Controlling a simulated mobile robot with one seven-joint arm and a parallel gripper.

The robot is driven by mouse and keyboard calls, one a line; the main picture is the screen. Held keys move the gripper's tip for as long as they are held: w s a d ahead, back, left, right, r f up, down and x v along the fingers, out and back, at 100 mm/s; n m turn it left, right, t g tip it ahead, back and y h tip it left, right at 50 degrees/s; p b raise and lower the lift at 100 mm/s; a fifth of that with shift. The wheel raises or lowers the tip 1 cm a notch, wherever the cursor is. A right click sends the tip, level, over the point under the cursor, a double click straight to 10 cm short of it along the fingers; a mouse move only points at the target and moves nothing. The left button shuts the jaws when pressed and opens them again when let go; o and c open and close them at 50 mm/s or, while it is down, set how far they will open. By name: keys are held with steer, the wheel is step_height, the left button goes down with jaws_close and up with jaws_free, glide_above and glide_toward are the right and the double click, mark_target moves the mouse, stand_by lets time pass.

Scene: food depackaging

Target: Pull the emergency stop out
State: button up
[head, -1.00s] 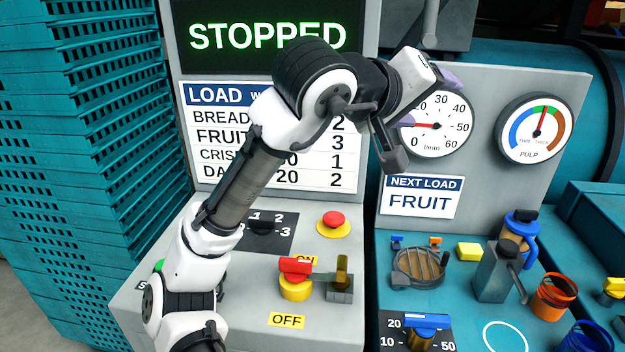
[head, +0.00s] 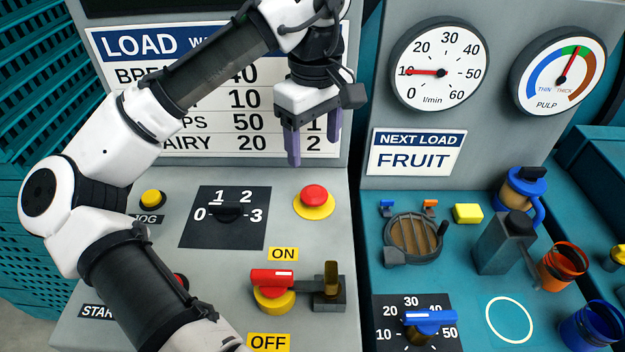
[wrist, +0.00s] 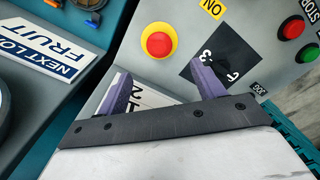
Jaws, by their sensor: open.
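The emergency stop is a red mushroom button (head: 314,195) on a yellow round base, on the sloped grey panel in the head view. It also shows in the wrist view (wrist: 159,44), above and between the fingertips in the picture. My gripper (head: 314,150) points down above and slightly behind the button, apart from it. Its two purple fingers are spread and hold nothing. In the wrist view the open fingers (wrist: 164,88) frame part of the load board. Whether the button is pressed in or out I cannot tell.
A black rotary selector (head: 228,211) sits left of the button. A red-handled switch on a yellow base (head: 273,288) and a brass-coloured hasp (head: 331,281) stand in front. The upright load board (head: 210,120) is close behind my gripper. The teal panel (head: 470,255) at right carries several parts.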

mark_target(314, 191)
step_height(314, 191, down, 11)
steer(key=shift+w+p, duration=0.1)
steer(key=shift+p, duration=0.5)
steer(key=c, duration=1.3)
steer(key=shift+r+p, duration=0.8)
steer(key=shift+p, duration=0.1)
steer(key=shift+c, duration=0.4)
steer(key=shift+w+f, duration=0.1)
steer(key=o, duration=1.4)
